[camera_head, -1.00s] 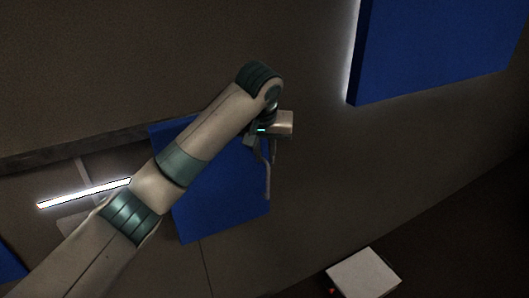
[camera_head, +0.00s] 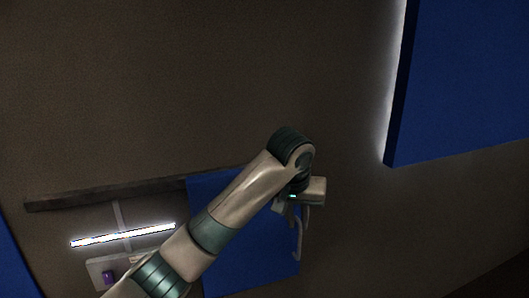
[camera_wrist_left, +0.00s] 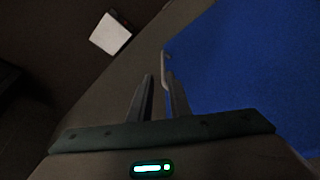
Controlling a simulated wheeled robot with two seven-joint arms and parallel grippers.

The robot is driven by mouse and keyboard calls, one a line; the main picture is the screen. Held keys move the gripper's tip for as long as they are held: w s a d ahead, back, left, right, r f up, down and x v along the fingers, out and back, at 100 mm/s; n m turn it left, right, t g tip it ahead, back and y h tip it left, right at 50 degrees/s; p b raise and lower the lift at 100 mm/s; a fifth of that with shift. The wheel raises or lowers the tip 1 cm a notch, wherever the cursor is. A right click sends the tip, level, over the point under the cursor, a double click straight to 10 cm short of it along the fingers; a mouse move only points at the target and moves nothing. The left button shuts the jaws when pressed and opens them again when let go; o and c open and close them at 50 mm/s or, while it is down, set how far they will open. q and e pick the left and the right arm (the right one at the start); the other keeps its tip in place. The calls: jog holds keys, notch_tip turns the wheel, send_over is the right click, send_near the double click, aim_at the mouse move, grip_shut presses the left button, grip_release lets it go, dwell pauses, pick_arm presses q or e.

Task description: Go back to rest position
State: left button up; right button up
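My left gripper (camera_head: 299,222) hangs at the end of my left arm, in front of a blue panel in the head view. In the left wrist view its two fingers (camera_wrist_left: 160,80) stand a little apart with nothing between them. A pale panel (camera_head: 96,268) with a purple ball (camera_head: 108,277) shows at the lower left of the head view, partly cut off by the frame and my arm. The gripper is well to the right of it and apart from it. My right gripper is in neither view.
A blue panel (camera_head: 255,265) is behind my left arm; a blue surface (camera_wrist_left: 245,80) fills the right of the wrist view. A larger blue panel (camera_head: 465,85) is upper right. A lit strip (camera_head: 122,236) hangs under a dark ledge (camera_head: 100,196). A white box (camera_wrist_left: 110,34) shows in the wrist view.

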pick_arm(q)
jog(key=s+a+f+h, duration=0.1)
jog(key=s+a+f, duration=0.35)
jog(key=f, duration=0.55)
jog(key=s+a+f+h, duration=0.1)
jog(key=s+a+f, duration=0.4)
jog(key=f, duration=0.4)
jog(key=s+a+f, duration=0.3)
jog(key=s+f, duration=0.4)
jog(key=f, duration=0.3)
jog(key=s+a+f+n+y, duration=0.15)
jog(key=s+a+f, duration=0.25)
jog(key=s+a, duration=0.75)
jog(key=s+a+f+y, duration=0.25)
jog(key=s+a, duration=0.65)
jog(key=s, duration=0.5)
notch_tip(320, 180, down, 30)
jog(key=s+g, duration=0.2)
jog(key=s+a+f+g+b, duration=0.1)
jog(key=s+a+f, duration=0.2)
jog(key=s+f, duration=1.4)
jog(key=shift+s+f, duration=0.15)
jog(key=shift+f, duration=0.2)
